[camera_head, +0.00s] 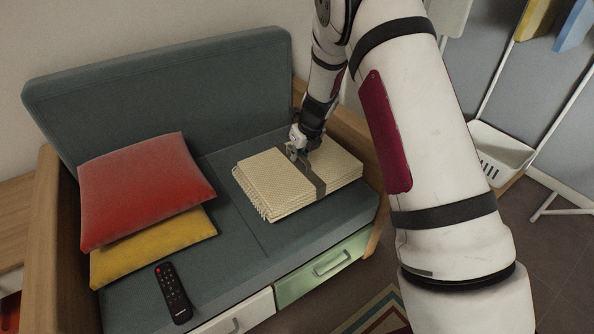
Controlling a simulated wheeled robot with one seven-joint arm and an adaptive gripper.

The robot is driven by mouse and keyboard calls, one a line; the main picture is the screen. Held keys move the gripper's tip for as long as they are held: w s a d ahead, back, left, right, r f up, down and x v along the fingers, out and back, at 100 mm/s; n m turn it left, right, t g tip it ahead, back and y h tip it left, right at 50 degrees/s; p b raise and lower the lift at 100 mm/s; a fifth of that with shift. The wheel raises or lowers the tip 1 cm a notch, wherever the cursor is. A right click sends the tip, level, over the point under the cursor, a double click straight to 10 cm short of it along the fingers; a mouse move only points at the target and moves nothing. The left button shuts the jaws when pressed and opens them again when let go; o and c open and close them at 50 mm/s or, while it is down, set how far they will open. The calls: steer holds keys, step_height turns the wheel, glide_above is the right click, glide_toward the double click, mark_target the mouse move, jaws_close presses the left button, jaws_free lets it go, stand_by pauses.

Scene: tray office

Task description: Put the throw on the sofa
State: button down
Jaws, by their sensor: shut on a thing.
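The throw (266,194) is a folded cream blanket with a fringe on its left edge and a dark band around its middle. It is over the right half of the seat of the teal sofa (245,236); I cannot tell whether it rests fully on the cushion. My gripper (296,154) is at the back part of the throw, at the dark band, and is shut on it. The fingertips are small and partly hidden here.
A red cushion (145,188) leans on a yellow cushion (150,247) on the left of the seat. A black remote (172,292) lies near the front edge. Wooden armrests bound both sides. A white basket (498,150) and rack stand at the right.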

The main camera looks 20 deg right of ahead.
mark_target(299, 164)
steer(key=shift+f+b, duration=1.15)
steer(key=shift+f, duration=1.3)
steer(key=c, duration=1.6)
jaws_free()
steer(key=shift+f, duration=0.1)
steer(key=shift+c, duration=0.2)
